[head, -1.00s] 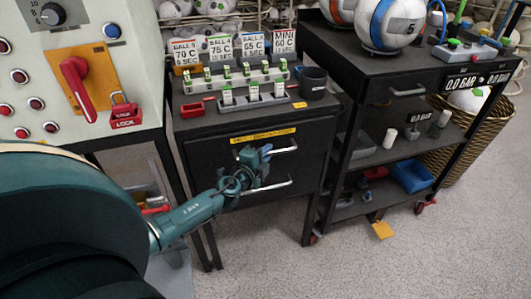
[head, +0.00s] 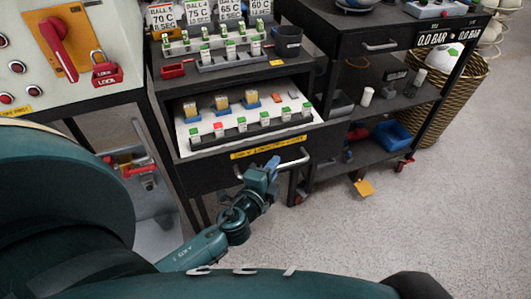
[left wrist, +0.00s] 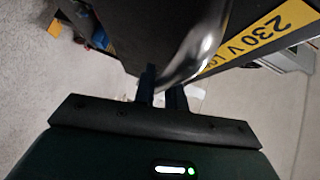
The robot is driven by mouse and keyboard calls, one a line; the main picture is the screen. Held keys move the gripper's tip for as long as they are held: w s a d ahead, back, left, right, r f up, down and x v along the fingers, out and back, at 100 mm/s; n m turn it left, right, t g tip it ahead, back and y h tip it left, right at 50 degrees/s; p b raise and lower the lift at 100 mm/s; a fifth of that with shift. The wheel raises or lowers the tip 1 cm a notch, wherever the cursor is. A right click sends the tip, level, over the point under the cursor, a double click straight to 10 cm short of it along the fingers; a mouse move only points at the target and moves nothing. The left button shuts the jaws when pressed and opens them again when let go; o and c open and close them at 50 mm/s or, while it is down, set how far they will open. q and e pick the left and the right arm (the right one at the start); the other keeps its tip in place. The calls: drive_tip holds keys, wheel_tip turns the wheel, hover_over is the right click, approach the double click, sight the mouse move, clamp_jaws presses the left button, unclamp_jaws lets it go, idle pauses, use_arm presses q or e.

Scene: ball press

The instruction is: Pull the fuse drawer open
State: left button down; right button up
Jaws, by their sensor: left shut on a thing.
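The fuse drawer (head: 210,179) of the black cabinet stands pulled out toward me, with its inside showing. A yellow label (head: 262,147) runs along the top of its front. In it lie a white panel with a row of fuses (head: 242,125) and several yellow-and-blue parts (head: 221,103). My left gripper (head: 270,170) is at the metal bar handle (head: 295,161) on the drawer front and is shut on it. In the left wrist view the shiny handle (left wrist: 205,35) passes at the fingers (left wrist: 161,90). My right gripper does not show.
Above the drawer, the cabinet top holds fuse racks (head: 230,55), a red part (head: 173,71) and a dark cup (head: 288,41). A black cart (head: 385,135) stands close on the right. The panel with a red lock (head: 105,70) is at left.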

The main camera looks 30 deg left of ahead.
use_arm(q)
drive_tip(key=shift+s+d, duration=1.2)
drive_tip(key=shift+d, duration=0.2)
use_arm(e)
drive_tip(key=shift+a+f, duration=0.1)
use_arm(q)
drive_tip(key=c, duration=1.5)
unclamp_jaws()
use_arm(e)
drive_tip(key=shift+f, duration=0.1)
use_arm(q)
drive_tip(key=shift+o, duration=0.2)
